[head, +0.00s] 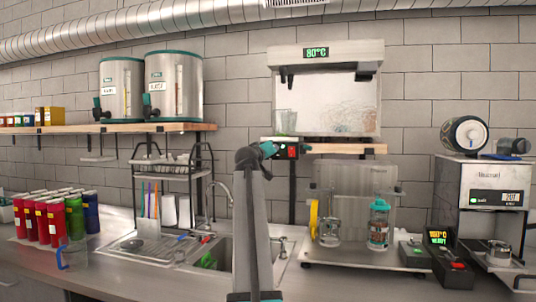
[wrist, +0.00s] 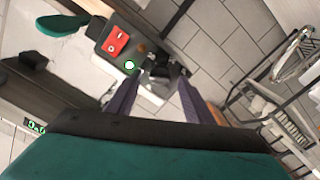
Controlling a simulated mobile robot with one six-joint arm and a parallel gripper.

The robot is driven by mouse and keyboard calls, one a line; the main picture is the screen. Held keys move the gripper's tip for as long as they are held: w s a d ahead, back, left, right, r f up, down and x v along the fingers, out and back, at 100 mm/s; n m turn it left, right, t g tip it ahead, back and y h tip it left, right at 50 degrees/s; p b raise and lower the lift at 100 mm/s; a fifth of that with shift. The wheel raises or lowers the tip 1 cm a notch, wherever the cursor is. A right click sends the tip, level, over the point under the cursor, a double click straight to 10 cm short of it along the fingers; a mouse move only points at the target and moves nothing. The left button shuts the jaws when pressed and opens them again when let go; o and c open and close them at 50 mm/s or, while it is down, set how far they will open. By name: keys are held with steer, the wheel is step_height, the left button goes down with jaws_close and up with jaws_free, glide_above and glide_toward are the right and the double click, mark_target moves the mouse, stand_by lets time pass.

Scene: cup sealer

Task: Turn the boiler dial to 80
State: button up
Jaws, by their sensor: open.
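The boiler (head: 345,58) is a pale grey unit with a glass-like body on a wall shelf. Its green display (head: 316,52) reads 80°C. A small control box with a red switch (head: 292,151) is at the shelf's front edge. In the wrist view the red switch (wrist: 117,42) and a lit green lamp (wrist: 129,65) sit beside a dark dial (wrist: 168,72). My gripper (head: 273,150) is raised at this box. In the wrist view its open fingers (wrist: 158,84) lie either side of the dial; I cannot tell whether they touch it.
Two steel dispensers (head: 173,85) stand on the left shelf. A dish rack (head: 173,170) and sink (head: 208,255) are below. A shaker bottle (head: 378,222) stands at the right. A cup sealer (head: 484,180) is at the far right.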

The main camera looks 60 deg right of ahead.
steer(key=b+v, duration=0.1)
steer(key=v, duration=1.1)
steer(key=shift+a+b, duration=0.35)
steer(key=shift+s+r, duration=0.1)
steer(key=shift+r, duration=0.1)
